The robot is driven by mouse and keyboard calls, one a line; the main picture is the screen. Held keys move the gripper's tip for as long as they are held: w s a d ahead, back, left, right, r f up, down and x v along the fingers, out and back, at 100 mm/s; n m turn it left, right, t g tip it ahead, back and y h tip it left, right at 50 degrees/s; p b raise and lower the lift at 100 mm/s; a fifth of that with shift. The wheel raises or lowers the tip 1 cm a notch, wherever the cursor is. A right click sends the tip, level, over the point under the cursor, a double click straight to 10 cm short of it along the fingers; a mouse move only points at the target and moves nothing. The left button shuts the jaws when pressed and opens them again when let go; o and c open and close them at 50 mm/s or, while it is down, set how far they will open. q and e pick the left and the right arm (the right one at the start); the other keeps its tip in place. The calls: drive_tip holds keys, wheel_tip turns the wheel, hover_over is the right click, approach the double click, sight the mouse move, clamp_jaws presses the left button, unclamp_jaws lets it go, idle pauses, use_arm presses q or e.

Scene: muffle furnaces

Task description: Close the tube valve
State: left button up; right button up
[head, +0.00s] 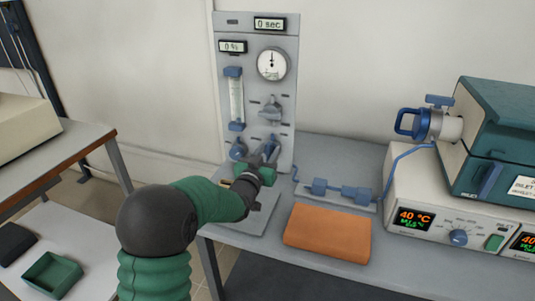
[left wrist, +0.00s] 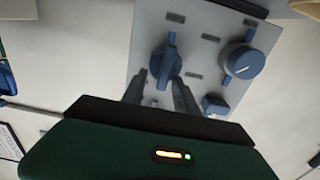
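A grey upright panel (head: 255,100) carries several valve knobs; none is labelled clearly enough to read as the tube valve. My left gripper (head: 268,152) is at the panel's lower right knob. In the left wrist view my left gripper (left wrist: 160,82) has its two fingers apart, one on each side of the lower part of a blue knob (left wrist: 165,60) with a raised bar handle. I cannot tell whether the fingers touch it. A second, round blue knob (left wrist: 243,62) sits to its right. A grey knob (head: 270,110) is higher on the panel. My right gripper is out of view.
An orange block (head: 328,233) lies on the grey table, in front of a blue tube fitting (head: 340,190). A teal furnace (head: 500,140) with a blue-handled valve (head: 408,123) stands right. A dial gauge (head: 272,64) and flowmeter (head: 235,98) are on the panel above.

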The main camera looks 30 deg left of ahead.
use_arm(q)
drive_tip(key=shift+a, duration=0.1)
drive_tip(key=c, duration=0.4)
drive_tip(key=shift+a+f, duration=0.1)
drive_tip(key=shift+a, duration=0.1)
clamp_jaws()
